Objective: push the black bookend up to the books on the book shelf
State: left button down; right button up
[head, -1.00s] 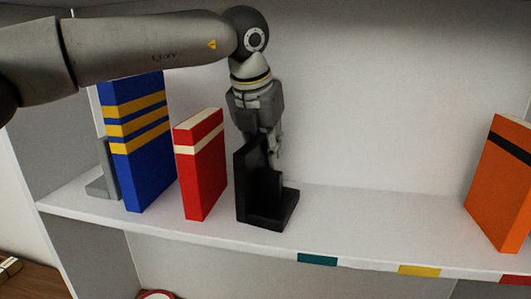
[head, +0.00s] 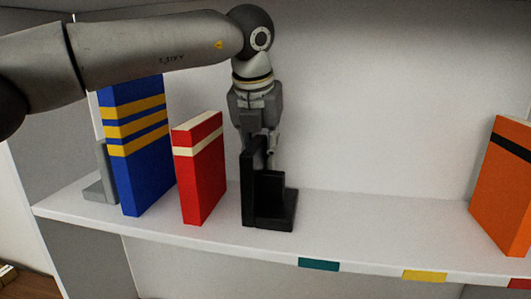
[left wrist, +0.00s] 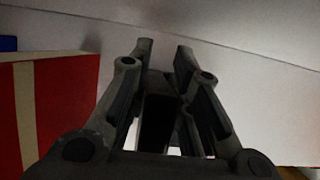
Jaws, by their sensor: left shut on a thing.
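The black bookend (head: 272,217) stands upright on the book shelf (head: 365,232), to the right of the red book (head: 200,170). A narrow gap shows between them. The blue book (head: 140,165) with yellow bands stands further left, apart from the red book. My left gripper (head: 260,152) comes down from above and is shut on the upright plate of the bookend. In the left wrist view the dark plate (left wrist: 156,122) shows between the fingers (left wrist: 165,52), with the red book (left wrist: 60,105) at the left. My right gripper is not in view.
A grey bookend (head: 103,180) stands left of the blue book. An orange book (head: 505,185) stands at the far right. The shelf between the black bookend and the orange book is clear. Teal (head: 319,264) and yellow (head: 424,276) labels mark the front edge.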

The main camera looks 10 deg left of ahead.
pick_arm(q)
jog(key=shift+w+a+b, duration=0.15)
jog(key=shift+a, duration=0.8)
jog(key=shift+w+a+b, duration=0.15)
jog(key=shift+a, duration=0.8)
jog(key=c, duration=1.3)
grip_release()
jog(key=shift+s+d, duration=0.1)
jog(key=shift+o, duration=0.2)
jog(key=shift+r, duration=0.1)
jog(key=s+r, duration=0.2)
jog(key=s, duration=1.1)
jog(key=shift+r, duration=0.3)
